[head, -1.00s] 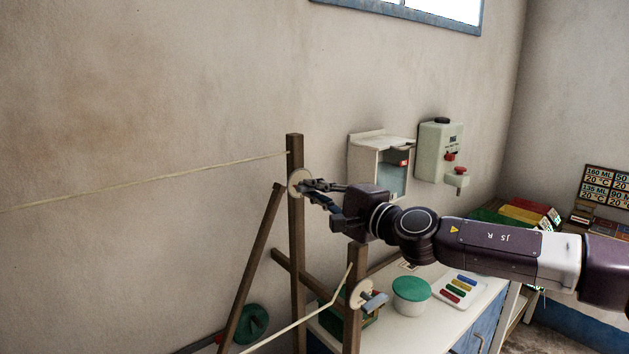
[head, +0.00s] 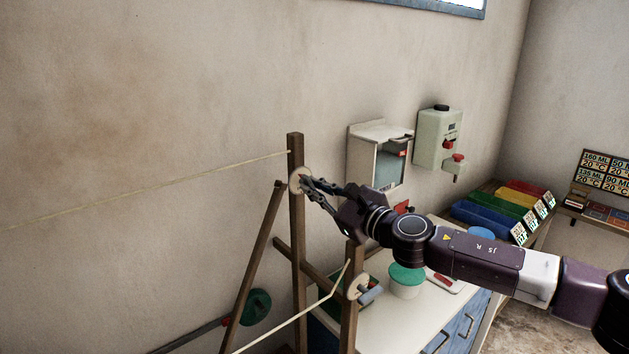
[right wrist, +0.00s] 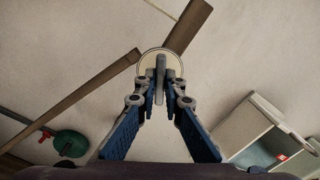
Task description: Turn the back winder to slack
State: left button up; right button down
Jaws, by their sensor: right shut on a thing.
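The back winder (head: 296,180) is a pale round disc on the tall back wooden post (head: 296,245). My right gripper (head: 305,184) reaches it from the right and is shut on its grey handle. In the right wrist view the disc (right wrist: 145,66) sits behind the fingertips, with the upright handle (right wrist: 160,66) between them. A pale cord (head: 150,187) runs nearly straight from the top of the back post to the left. The front winder (head: 356,284), with a grey handle, is on the shorter front post (head: 350,320). My left gripper is not in view.
A white counter (head: 400,325) with a green-lidded tub (head: 405,280) stands below my right arm. A wall cabinet (head: 377,160) and a pale green dispenser (head: 436,138) hang behind. A second cord (head: 290,322) slopes down left from the front post.

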jog(key=m+p, duration=0.2)
jog(key=m, duration=0.3)
jog(key=shift+m+p, duration=0.3)
jog(key=m, duration=0.3)
jog(key=shift+m+p, duration=0.3)
jog(key=shift+p, duration=0.05)
jog(key=m, duration=0.3)
jog(key=shift+m, duration=0.3)
jog(key=m, duration=0.3)
jog(key=shift+m, duration=0.4)
jog(key=shift+f+m, duration=0.1)
jog(key=shift+m, duration=3.5)
